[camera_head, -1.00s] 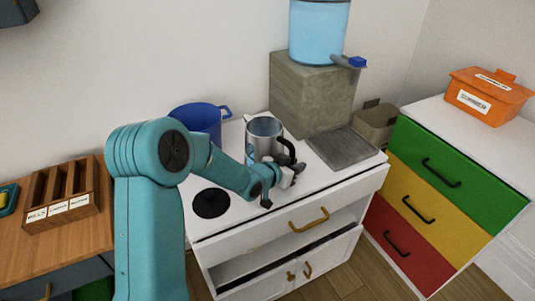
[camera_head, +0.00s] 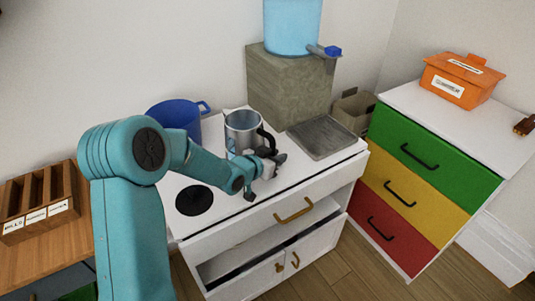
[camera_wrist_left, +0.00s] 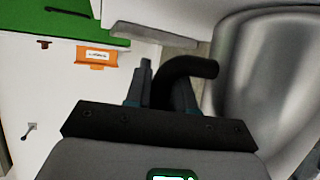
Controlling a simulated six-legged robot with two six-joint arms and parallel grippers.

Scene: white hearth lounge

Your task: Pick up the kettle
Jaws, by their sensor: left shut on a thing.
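The kettle (camera_head: 241,125) is a silver metal vessel with a black handle (camera_head: 268,139). It stands upright on or just above the white counter; I cannot tell if its base touches. My left gripper (camera_head: 274,160) is at the kettle's front right side, shut on the black handle. In the left wrist view the handle (camera_wrist_left: 190,66) rises between the fingers of the gripper (camera_wrist_left: 162,92), and the kettle's shiny body (camera_wrist_left: 268,80) fills the right side. My right gripper is not in view.
A blue pot (camera_head: 176,116) stands behind left of the kettle. A black burner disc (camera_head: 194,200) lies in front. A stone block (camera_head: 288,90) carries a blue water tank (camera_head: 292,25) with a tap. A grey plate (camera_head: 321,137) lies right. A coloured drawer unit (camera_head: 432,150) bears an orange box (camera_head: 463,80).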

